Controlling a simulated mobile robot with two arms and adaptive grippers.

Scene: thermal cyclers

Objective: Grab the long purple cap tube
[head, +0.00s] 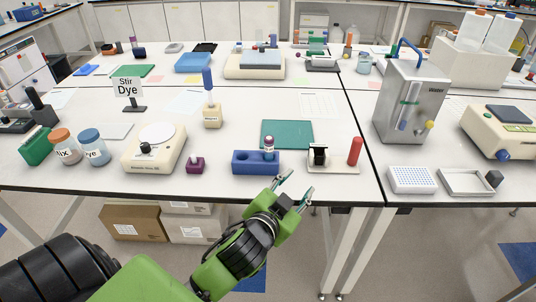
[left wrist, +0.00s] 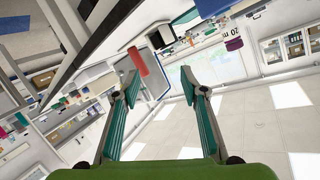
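A tube with a dark purple cap (head: 269,144) stands upright in a blue rack (head: 243,163) near the front edge of the bench. Only its upper part shows above the rack. My left gripper (head: 294,189) is open and empty. It is off the front edge of the bench, to the right of and nearer than the rack, with clear space between it and the tube. My right gripper is not in view.
A white stand with a black holder (head: 319,155) and a red cylinder (head: 355,151) is right of the rack. A green mat (head: 287,134) lies behind. The bench's front edge is close.

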